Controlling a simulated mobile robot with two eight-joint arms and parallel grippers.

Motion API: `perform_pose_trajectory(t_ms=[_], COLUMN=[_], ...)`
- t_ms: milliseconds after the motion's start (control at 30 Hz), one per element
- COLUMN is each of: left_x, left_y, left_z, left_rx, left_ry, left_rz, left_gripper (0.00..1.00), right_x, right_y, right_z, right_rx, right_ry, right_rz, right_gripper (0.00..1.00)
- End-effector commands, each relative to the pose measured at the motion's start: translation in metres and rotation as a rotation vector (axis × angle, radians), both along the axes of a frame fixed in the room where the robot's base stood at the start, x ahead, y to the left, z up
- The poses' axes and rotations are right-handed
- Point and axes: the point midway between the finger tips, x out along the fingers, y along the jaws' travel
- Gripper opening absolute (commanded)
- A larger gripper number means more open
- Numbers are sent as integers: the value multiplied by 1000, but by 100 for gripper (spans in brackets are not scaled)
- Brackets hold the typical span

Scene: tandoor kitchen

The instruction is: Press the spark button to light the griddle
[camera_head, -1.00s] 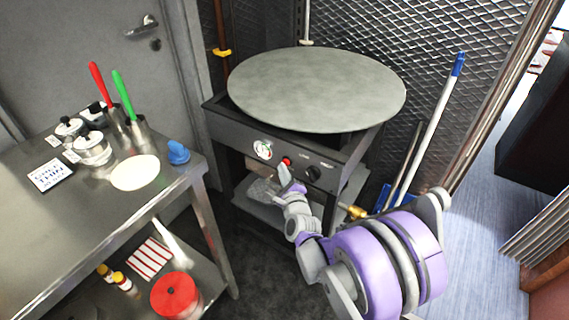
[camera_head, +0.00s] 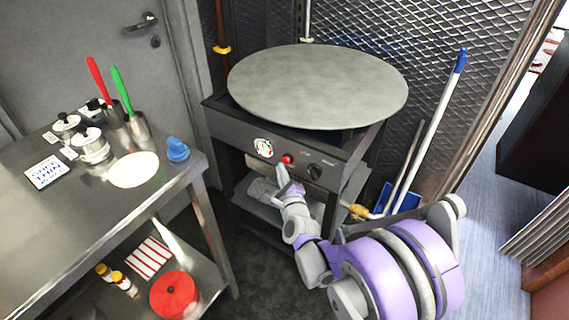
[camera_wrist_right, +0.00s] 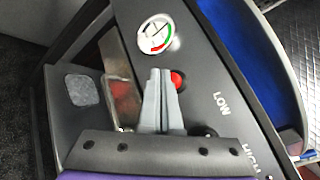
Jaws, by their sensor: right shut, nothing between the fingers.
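The griddle has a round grey plate (camera_head: 318,86) on a dark stand. Its front panel (camera_head: 235,134) carries a red spark button (camera_head: 288,159), a gauge (camera_head: 263,147) and a black knob (camera_head: 314,172). My right gripper (camera_head: 281,172) is shut and empty, just below the red button in the head view. In the right wrist view, the shut fingers (camera_wrist_right: 158,76) lie beside the red button (camera_wrist_right: 176,79) and partly cover it. I cannot tell whether the fingertips touch the panel or the button. My left gripper is not in view.
A steel table (camera_head: 75,230) stands at the left with pots, utensils and a blue-handled item (camera_head: 177,150). A blue-tipped pole (camera_head: 436,125) leans at the right by the mesh wall. Bare floor (camera_head: 262,262) lies between table and griddle.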

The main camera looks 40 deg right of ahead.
Motion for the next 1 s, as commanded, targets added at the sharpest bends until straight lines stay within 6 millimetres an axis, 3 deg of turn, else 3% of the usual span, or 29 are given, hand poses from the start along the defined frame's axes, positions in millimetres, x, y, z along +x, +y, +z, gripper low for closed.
perform_pose_trajectory(t_ms=[367,667,1000], left_x=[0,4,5], left_y=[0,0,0], left_z=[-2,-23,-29], left_rx=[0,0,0], left_ry=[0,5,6], left_rz=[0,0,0], left_gripper=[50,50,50], right_x=[-1,-11,-20], right_y=[2,27,48], right_z=[0,-2,0], right_rx=[0,3,0], right_ry=[1,1,1], right_rz=[1,3,1], right_gripper=[0,0,0])
